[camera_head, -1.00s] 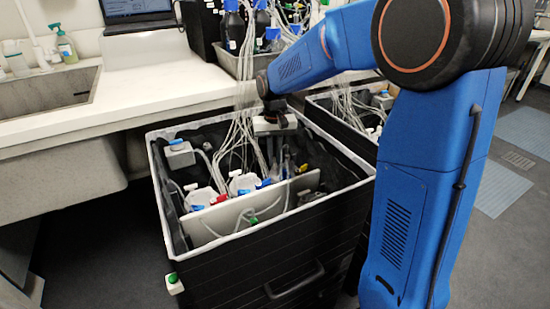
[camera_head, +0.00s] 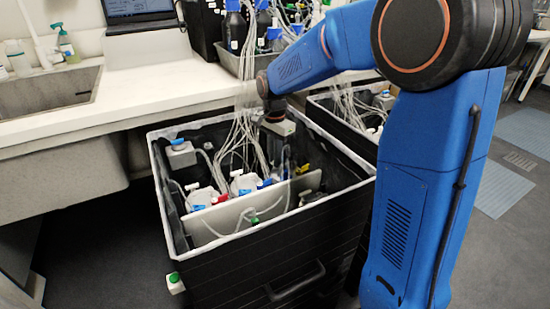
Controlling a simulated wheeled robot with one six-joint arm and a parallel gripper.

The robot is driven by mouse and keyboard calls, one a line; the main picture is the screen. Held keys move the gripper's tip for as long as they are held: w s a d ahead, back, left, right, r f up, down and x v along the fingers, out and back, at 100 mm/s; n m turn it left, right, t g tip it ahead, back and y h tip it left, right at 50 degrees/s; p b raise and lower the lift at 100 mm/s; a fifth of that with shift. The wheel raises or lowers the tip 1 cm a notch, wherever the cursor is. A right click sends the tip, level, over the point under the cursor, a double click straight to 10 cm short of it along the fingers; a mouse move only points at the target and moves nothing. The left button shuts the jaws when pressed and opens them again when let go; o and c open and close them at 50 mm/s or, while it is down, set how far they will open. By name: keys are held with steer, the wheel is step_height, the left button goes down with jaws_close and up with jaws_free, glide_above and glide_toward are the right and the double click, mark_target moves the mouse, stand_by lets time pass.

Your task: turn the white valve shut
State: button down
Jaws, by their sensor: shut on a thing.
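My gripper (camera_head: 281,165) points down into the black bin (camera_head: 268,262), near its back right part, just behind the pale upright panel (camera_head: 238,213). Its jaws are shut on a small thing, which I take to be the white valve. The valve itself is too small and too covered by the fingers and tubes to make out, so I cannot tell its angle. Other small valves or fittings sit along the panel's top edge, among them a red one (camera_head: 222,198) and a blue one (camera_head: 265,184).
White-capped vessels (camera_head: 243,182) and a grey box with a blue knob (camera_head: 180,152) stand in the bin. Many thin tubes (camera_head: 243,135) hang down beside my gripper. The bin's pale rim surrounds it. A second bin (camera_head: 350,108) stands behind right, and a white counter (camera_head: 130,92) behind left.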

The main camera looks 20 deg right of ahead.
steer(key=shift+m, duration=1.1)
steer(key=c, duration=1.8)
jaws_free()
steer(key=shift+r, duration=0.1)
step_height(320, 180, up, 17)
steer(key=shift+r, duration=0.1)
